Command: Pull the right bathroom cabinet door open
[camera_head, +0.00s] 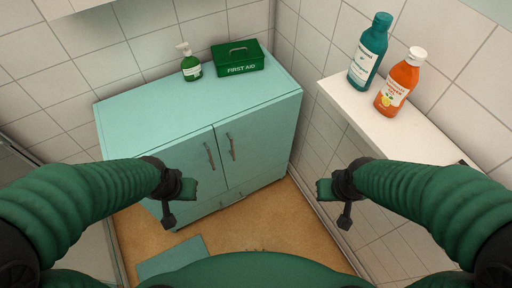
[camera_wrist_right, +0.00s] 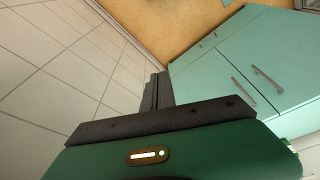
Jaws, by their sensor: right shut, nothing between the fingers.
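The teal cabinet (camera_head: 150,98) stands against the back wall with both doors closed. The right door (camera_head: 262,138) has a vertical bar handle (camera_head: 231,147). The left door (camera_head: 180,150) has its own handle (camera_head: 210,156) beside it. The cabinet (camera_wrist_right: 222,70) and both handles also show at the right of the right wrist view. My right gripper (camera_head: 344,222) is shut and empty, to the right of the cabinet and apart from it; its dark fingers (camera_wrist_right: 157,90) are together in the wrist view. My left gripper (camera_head: 169,219) looks shut and empty, in front of the left door.
A green soap bottle (camera_head: 191,66) and a first aid box (camera_head: 238,58) stand on the cabinet. A white ledge (camera_head: 415,130) on the right carries a teal bottle (camera_head: 369,52) and an orange bottle (camera_head: 400,82). A teal mat (camera_head: 172,258) lies on the floor. Low drawer handles sit below the doors.

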